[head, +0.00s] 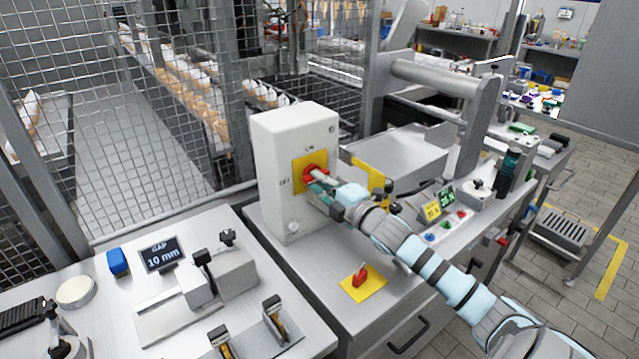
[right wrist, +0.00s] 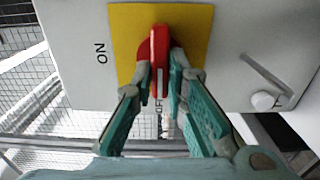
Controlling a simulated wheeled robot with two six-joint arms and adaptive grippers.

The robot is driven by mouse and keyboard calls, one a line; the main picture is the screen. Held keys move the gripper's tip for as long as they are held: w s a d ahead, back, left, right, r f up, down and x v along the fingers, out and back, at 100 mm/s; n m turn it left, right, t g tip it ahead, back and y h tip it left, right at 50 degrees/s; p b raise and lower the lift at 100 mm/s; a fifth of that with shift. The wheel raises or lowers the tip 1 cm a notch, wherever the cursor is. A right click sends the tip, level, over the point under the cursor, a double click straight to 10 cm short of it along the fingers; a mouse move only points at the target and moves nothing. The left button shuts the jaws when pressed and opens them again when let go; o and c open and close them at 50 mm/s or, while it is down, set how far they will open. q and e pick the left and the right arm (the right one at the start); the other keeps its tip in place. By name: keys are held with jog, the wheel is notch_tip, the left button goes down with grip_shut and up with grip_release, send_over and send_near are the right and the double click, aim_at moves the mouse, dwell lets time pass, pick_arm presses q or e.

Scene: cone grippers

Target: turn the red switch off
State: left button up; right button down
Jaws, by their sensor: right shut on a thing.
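The red switch (head: 313,169) is a rotary handle on a yellow plate (head: 299,178) on the front of a white box (head: 272,139). ON is printed above the plate and OFF to its left in the head view. In the right wrist view the red handle (right wrist: 159,50) lies upright in the picture, its white-marked end toward the partly hidden lettering below, with ON at the left. My right gripper (head: 318,183) is shut on the handle, with a green-padded finger on each side; its fingers cover part of the handle and lettering. My left gripper is not in view.
A smaller red toggle (head: 360,275) on a yellow plate stands in front on the steel bench. Coloured buttons (head: 445,229) lie right of my arm. A fixture with clamps and a gap display (head: 162,255) fills the left table. A mesh fence (head: 120,110) stands behind.

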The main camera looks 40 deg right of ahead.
dwell(0.3)
jog(key=c, duration=1.6)
grip_release()
